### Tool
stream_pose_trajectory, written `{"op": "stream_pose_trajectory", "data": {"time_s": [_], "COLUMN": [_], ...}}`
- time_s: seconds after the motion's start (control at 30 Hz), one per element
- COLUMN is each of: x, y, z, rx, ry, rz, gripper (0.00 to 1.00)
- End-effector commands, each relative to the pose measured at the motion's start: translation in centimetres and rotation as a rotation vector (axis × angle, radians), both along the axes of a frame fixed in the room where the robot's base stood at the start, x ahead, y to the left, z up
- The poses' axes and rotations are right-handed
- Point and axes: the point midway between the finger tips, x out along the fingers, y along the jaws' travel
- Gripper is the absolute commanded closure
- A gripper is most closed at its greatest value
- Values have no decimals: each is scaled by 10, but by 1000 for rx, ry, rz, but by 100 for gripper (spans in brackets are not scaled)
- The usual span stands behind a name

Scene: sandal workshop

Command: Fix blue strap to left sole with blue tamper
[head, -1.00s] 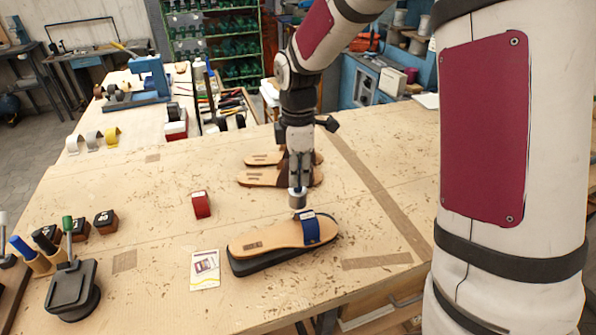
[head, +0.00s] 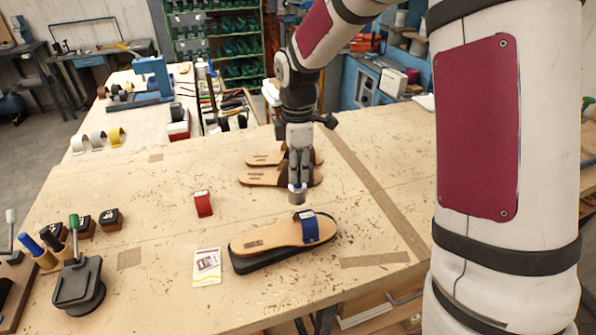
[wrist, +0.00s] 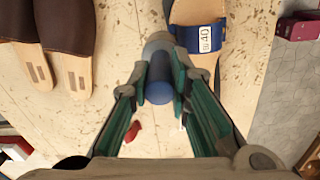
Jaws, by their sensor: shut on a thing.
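A tan sole (head: 265,237) sits on a black base (head: 262,261) near the bench's front. The blue strap (head: 320,229) lies across the sole's right part; a white label on it reads 40 in the wrist view (wrist: 205,38). My gripper (head: 299,172) is shut on the blue tamper (wrist: 160,80), whose handle is between the fingers. The tamper's grey round head (head: 297,195) points down, above and just behind the strap. It appears apart from the strap, with a small gap.
Brown-strapped sandals (head: 262,177) lie behind my gripper. A red piece (head: 203,204) and a printed card (head: 207,266) lie left of the sole. A black stand with a green-topped handle (head: 78,287) and several dark blocks (head: 110,220) are further left. The bench's right side is clear.

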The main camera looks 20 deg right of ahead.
Motion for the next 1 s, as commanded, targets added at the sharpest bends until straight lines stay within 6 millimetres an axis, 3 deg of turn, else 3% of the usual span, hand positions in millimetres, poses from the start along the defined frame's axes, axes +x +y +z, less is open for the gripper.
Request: {"op": "stream_pose_trajectory", "data": {"time_s": [0.5, 1.0], "x": [-1, 0], "y": [0, 0], "z": [53, 55], "rx": [1, 0], "ry": [-3, -2], "rz": [0, 0], "gripper": [100, 100]}}
